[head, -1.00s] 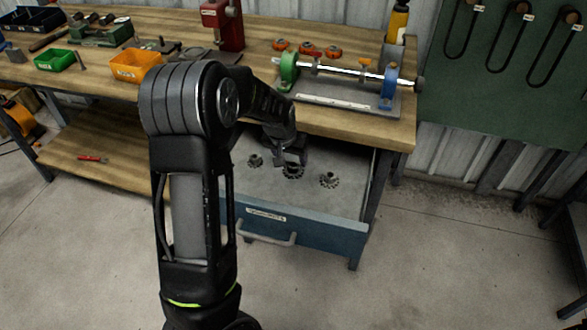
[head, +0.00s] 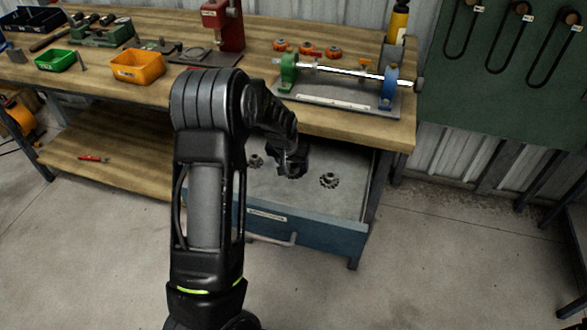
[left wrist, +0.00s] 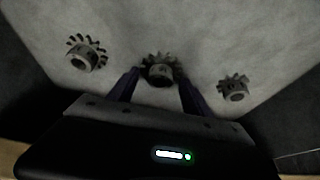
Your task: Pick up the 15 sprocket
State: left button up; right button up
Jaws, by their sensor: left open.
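Three sprockets lie in the open drawer under the bench. The head view shows a small left sprocket (head: 256,161), a middle sprocket (head: 292,174) largely hidden by my gripper, and a right sprocket (head: 329,180). In the left wrist view the middle sprocket (left wrist: 160,71) sits between the spread fingers of my left gripper (left wrist: 158,78); I cannot tell whether they touch it. A larger-toothed sprocket (left wrist: 86,53) lies to its left and a smaller one (left wrist: 234,87) to its right. No tooth count is readable. My left gripper (head: 292,168) is open. My right gripper is out of view.
The blue drawer front (head: 310,232) and its walls bound the sprockets. The wooden bench top (head: 240,88) overhangs the drawer's back. On it stand a shaft stand (head: 345,100), an orange bin (head: 136,66) and a red press (head: 222,25).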

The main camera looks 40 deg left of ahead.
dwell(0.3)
pick_arm(q)
grip_shut()
dwell(0.5)
